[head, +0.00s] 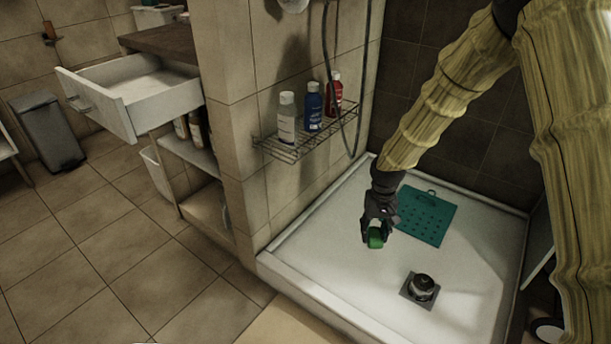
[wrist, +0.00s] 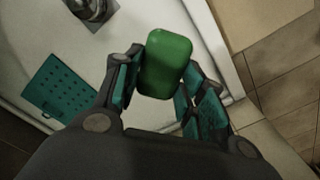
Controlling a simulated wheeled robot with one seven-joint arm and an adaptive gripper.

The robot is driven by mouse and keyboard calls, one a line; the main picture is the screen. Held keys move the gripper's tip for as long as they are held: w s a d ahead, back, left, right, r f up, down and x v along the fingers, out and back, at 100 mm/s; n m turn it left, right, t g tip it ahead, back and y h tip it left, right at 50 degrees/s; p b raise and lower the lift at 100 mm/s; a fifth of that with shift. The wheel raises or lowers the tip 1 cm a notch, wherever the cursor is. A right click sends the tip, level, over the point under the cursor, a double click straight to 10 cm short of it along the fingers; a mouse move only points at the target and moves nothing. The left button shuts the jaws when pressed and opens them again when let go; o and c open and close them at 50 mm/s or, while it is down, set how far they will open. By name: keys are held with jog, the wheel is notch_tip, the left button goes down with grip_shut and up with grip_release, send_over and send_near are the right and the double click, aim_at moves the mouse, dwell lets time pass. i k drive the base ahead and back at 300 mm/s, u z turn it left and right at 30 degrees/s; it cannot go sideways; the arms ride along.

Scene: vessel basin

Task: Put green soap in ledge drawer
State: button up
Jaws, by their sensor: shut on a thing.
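The green soap (head: 376,240) is a small rounded block, held above the white shower tray. It also shows in the wrist view (wrist: 167,62) between the fingers. My gripper (head: 377,228) is shut on the soap, with a finger on each side of it. In the wrist view my gripper (wrist: 160,85) shows dark fingers with teal pads. The white ledge drawer (head: 155,98) is pulled open under a dark wooden top (head: 165,42) at the upper left. Its inside looks empty. My gripper is well to the right of the drawer, beyond the tiled wall.
A tiled partition (head: 232,130) stands between drawer and shower. A wire rack (head: 290,148) on it holds white, blue and red bottles. A teal mat (head: 428,215) and a drain (head: 422,288) are in the shower tray (head: 330,240).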

aim_at(138, 84)
jog(key=k, duration=0.5)
jog(key=z, duration=1.55)
jog(key=i, duration=0.75)
jog(key=u, duration=3.05)
jog(key=i, duration=0.5)
